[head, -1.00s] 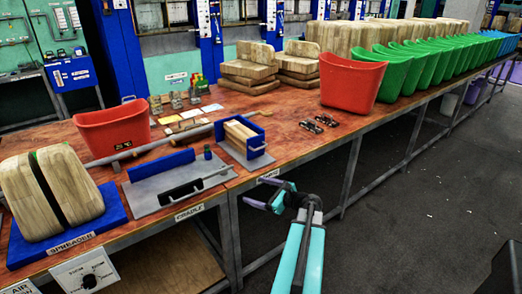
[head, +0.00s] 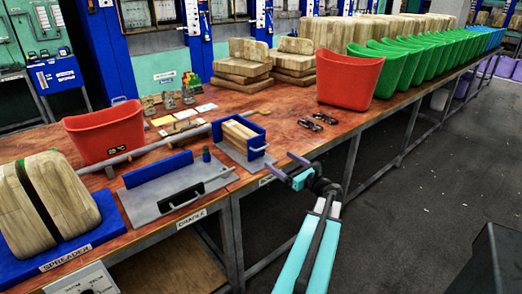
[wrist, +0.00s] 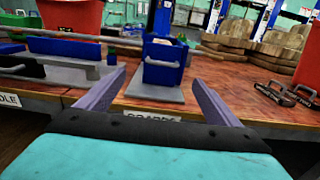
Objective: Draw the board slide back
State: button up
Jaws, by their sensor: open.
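The board slide is a blue tray (head: 257,136) holding pale wooden boards (head: 237,131), with a light bar handle (head: 256,151) on its near end. It sits on a grey base plate (head: 229,153) at the table's front edge. In the wrist view the blue tray (wrist: 165,76) stands upright between my fingers, ahead of them, on the grey plate (wrist: 150,92). My gripper (head: 289,166) is open and empty, just off the table edge, to the right of and nearer than the tray. It also shows in the wrist view (wrist: 160,80). It appears apart from the handle.
Two dark metal clips (head: 318,121) and a red bin (head: 347,80) stand to the right. The table front edge lies below my fingers.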

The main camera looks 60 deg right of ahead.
aim_at(262, 148)
jog(key=shift+d, duration=0.1)
jog(key=p+x, duration=0.2)
jog(key=x, duration=1.1)
jog(key=shift+w+d, duration=0.15)
jog(key=shift+d, duration=0.1)
jog(key=c, duration=1.3)
jog(key=shift+a+f, duration=0.1)
jog(key=shift+a, duration=0.05)
